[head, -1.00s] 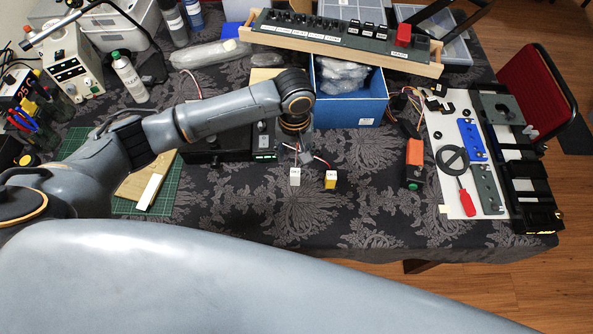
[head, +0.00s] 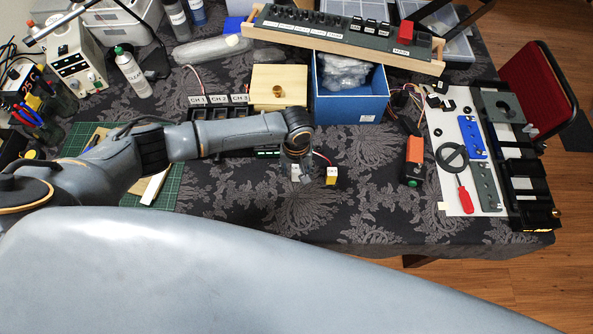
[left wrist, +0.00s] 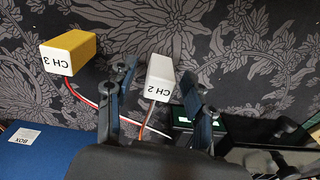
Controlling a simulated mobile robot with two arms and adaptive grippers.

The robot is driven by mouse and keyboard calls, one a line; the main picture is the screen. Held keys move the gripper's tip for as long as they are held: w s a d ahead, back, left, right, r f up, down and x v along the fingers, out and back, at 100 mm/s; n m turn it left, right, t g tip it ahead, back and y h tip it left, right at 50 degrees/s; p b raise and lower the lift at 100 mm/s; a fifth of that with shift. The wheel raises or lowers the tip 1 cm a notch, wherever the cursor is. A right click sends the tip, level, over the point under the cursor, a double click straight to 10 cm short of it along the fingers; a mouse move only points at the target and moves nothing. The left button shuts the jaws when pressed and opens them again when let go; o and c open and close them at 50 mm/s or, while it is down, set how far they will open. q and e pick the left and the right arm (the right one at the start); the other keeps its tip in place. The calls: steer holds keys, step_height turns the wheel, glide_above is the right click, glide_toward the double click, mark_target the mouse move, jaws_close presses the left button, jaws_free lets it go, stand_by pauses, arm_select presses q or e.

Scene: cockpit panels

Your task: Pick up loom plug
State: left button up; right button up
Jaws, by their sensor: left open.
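Two loom plugs lie on the dark patterned cloth. The white one marked CH 2 (left wrist: 160,72) has wires running back from it, and the yellow one marked CH 3 (left wrist: 68,52) has red and white wires. In the head view the yellow plug (head: 331,175) is clear, while the white plug (head: 294,172) is mostly hidden by my left gripper (head: 299,172). In the left wrist view my left gripper (left wrist: 160,76) is open, with the white plug seen between its two fingers. I cannot tell whether they touch it. My right gripper is not in view.
A blue box (head: 349,101) and a wooden box with a knob (head: 279,88) stand behind the plugs. A row of channel sockets (head: 219,105) is beside the wooden box. An orange and black device (head: 413,160) lies to the right. The cloth in front is clear.

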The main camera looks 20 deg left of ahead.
arm_select(q)
jaws_close()
steer(key=shift+r, duration=0.15)
